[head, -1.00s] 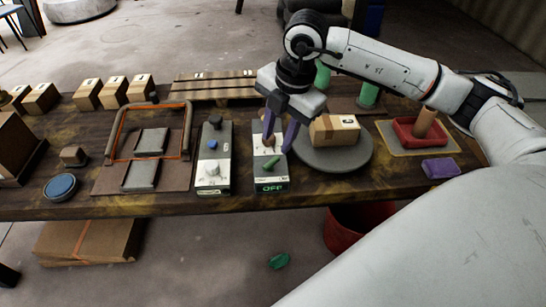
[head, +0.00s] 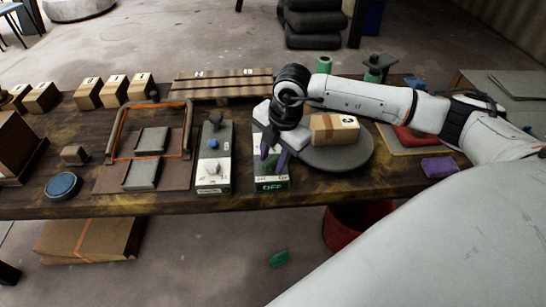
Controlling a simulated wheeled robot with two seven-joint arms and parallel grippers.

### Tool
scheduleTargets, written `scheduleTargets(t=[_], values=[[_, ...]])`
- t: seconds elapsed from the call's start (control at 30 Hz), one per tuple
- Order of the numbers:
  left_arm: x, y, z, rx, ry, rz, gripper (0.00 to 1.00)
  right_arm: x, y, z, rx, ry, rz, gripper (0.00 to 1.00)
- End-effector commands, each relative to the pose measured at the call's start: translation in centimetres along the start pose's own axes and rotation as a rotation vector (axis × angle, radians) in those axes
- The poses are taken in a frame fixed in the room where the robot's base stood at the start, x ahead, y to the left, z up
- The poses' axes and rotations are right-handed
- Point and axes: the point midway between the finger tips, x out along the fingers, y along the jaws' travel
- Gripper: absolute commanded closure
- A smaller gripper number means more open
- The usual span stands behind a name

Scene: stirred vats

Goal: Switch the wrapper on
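The wrapper's control box (head: 270,186) stands on the bench, and its front display reads OFF in green. A green handle (head: 269,166) sits on its top, partly covered by my fingers. Beside the box is the round grey turntable (head: 335,162), with a cardboard box (head: 334,129) on it. My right gripper (head: 272,162) is low over the control box, its purple fingers apart with the green handle between them. Whether they touch the handle is hard to see. My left gripper is not in view.
A second control box (head: 213,178) with a blue and a white knob stands just left. Further left is a frame with an orange edge (head: 150,155). A purple block (head: 438,168) and a red tray (head: 408,136) lie to the right. A pallet (head: 222,85) is behind.

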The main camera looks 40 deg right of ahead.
Motion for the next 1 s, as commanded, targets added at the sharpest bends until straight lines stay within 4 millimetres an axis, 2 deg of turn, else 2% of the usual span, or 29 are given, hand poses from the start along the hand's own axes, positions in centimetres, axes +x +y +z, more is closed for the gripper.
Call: scheduleTargets(t=[0.03,0.23,0.67,1.0], values=[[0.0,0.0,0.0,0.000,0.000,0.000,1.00,0.0,0.0,0.0,0.000,0.000,0.000,0.67],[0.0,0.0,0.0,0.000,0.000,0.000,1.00,0.0,0.0,0.0,0.000,0.000,0.000,1.00],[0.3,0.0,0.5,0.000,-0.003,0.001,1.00,0.1,0.0,0.1,-0.066,0.013,0.000,1.00],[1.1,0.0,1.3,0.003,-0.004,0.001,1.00,0.2,0.1,0.2,-0.319,0.063,0.001,1.00]])
